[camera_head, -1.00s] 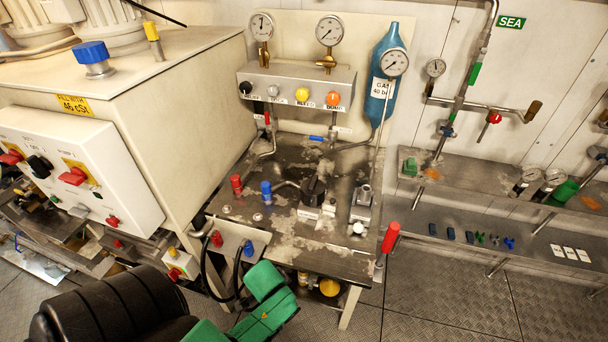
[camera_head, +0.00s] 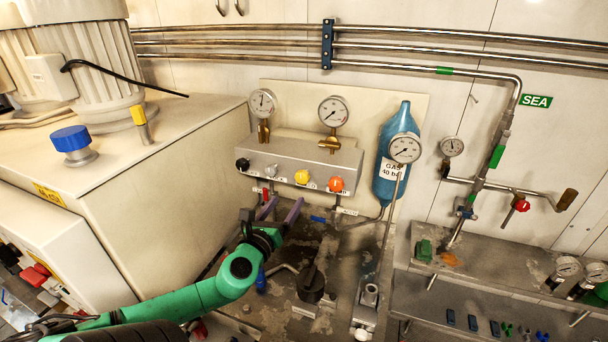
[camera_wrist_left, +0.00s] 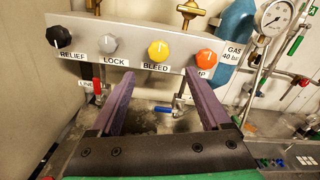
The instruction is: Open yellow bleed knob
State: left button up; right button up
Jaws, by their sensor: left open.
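The yellow bleed knob (camera_head: 302,177) sits on the front of a grey valve box (camera_head: 290,150), between a grey knob (camera_head: 271,171) and an orange knob (camera_head: 336,184). My left gripper (camera_head: 281,208) is open and empty, below and in front of the box, apart from the knob. Its two purple fingers (camera_wrist_left: 158,88) point toward the box in the left wrist view. My right gripper is not in view.
A black relief knob (camera_head: 242,164) is at the box's left end. Two gauges (camera_head: 333,111) stand on top. A blue gas bottle (camera_head: 392,165) with a gauge is on the right. A black-handled valve (camera_head: 311,283) stands on the bench below.

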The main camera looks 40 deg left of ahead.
aim_at(301, 179)
pick_arm(q)
jog(key=x, duration=0.5)
jog(key=p+x, duration=0.1)
jog(key=x, duration=0.4)
jog(key=shift+a, duration=0.25)
jog(key=shift+w+a+r, duration=0.1)
jog(key=shift+w, duration=0.2)
jog(key=shift+w+r, duration=0.15)
jog(key=shift+w, duration=0.15)
jog(key=shift+w+a, duration=0.1)
grip_shut()
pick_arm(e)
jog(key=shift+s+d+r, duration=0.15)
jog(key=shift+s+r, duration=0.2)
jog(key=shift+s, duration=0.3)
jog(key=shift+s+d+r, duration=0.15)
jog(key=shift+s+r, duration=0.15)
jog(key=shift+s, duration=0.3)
